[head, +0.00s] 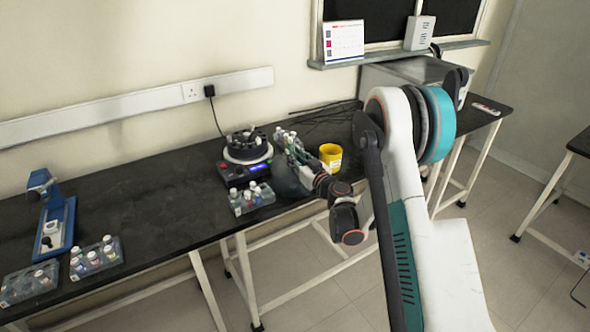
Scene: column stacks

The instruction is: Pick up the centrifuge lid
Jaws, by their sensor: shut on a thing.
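The centrifuge (232,171) stands on the black bench, a dark unit with a lit blue display. Its top is uncovered and the rotor with small tubes shows. The centrifuge lid (286,181), a dark grey, smoky rounded cover, is to the right of the centrifuge, apart from it, near the bench's front edge. My gripper (298,166) is at the lid's right side and is shut on it. My wrist and the gripper hide part of the lid. I cannot tell how high the lid is above the bench.
A tube rack (251,199) stands in front of the centrifuge, and a yellow cup (331,156) stands behind my wrist. More racks (96,258) and a blue device (56,222) are at the left. The bench between them is clear.

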